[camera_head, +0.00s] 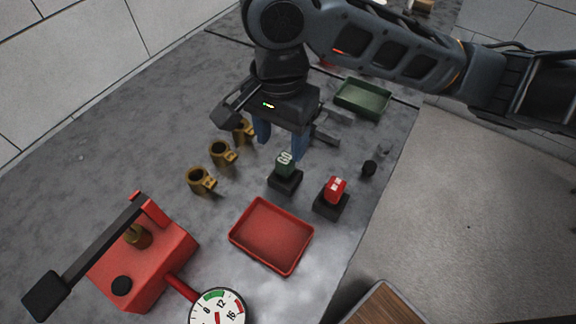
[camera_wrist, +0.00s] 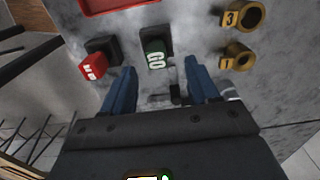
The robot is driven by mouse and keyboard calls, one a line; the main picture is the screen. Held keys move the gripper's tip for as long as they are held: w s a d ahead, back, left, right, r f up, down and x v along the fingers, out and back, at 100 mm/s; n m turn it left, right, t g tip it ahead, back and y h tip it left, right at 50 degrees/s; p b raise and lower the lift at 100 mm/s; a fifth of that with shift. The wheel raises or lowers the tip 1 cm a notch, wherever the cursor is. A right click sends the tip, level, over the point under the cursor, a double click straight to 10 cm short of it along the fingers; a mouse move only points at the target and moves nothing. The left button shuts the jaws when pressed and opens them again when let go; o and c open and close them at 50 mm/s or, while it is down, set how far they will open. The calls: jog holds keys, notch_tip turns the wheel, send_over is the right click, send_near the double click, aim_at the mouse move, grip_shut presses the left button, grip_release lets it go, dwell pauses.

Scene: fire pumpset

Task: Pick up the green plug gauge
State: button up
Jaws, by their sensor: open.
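The green plug gauge (camera_head: 285,162) stands in a small black holder (camera_head: 285,181) on the grey worktop, with white marks on its face. It also shows in the wrist view (camera_wrist: 155,55), ahead of my fingertips and between their lines. My gripper (camera_head: 281,148) has blue fingers pointing down and is open, with nothing between them. In the head view it is above and just behind the green gauge. In the wrist view its fingers (camera_wrist: 157,68) are spread to either side, apart from the gauge.
A red gauge (camera_head: 336,189) stands in a black holder right of the green one. A red tray (camera_head: 271,236) lies in front; a green tray (camera_head: 363,98) lies behind. Several brass fittings (camera_head: 201,181) stand left. A red pump unit (camera_head: 143,262) with a dial is front left.

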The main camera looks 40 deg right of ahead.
aim_at(285, 158)
jog(key=f, duration=0.2)
jog(key=f+b, duration=0.1)
jog(key=f, duration=0.4)
jog(key=shift+s+d+f+b, duration=0.2)
jog(key=shift+d+f+b, duration=0.05)
jog(key=shift+f+b, duration=0.1)
grip_shut()
